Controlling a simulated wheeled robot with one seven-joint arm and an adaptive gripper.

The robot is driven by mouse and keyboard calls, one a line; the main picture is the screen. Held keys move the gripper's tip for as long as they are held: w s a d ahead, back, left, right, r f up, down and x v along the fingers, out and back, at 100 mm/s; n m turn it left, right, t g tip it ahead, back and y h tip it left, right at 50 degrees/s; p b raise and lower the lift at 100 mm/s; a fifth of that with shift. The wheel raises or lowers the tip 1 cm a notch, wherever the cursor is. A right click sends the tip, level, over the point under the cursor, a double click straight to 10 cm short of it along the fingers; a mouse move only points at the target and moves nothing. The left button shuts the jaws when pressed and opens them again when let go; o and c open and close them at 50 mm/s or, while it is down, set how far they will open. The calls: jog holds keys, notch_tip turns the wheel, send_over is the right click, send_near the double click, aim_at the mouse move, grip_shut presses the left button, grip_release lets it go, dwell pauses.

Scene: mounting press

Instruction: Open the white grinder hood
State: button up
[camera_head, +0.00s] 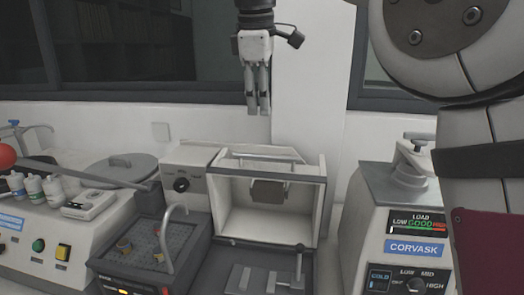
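The white grinder (322,205) stands in the middle of the bench. Its boxy white housing shows a hollow front with a dark roller-like wheel (268,191) inside. A grey strip (265,174) crosses the top of the opening, with a pale bar (262,158) just behind it. I cannot tell for sure which part is the hood or whether it is raised. My gripper (258,110) hangs above and behind the housing, pointing down, apart from it. Its fingers look close together, seen partly edge-on, and hold nothing visible.
A dark tray with a curved spout (172,235) stands front left of the grinder. A grey base with a small upright lever (299,262) lies in front. The CORVASK press (410,250) stands right, a button panel (40,250) and bottles left. A white wall column rises behind.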

jog(key=p+x, duration=0.1)
jog(key=x, duration=1.2)
jog(key=shift+w+f, duration=0.15)
jog(key=shift+f, duration=0.2)
grip_shut()
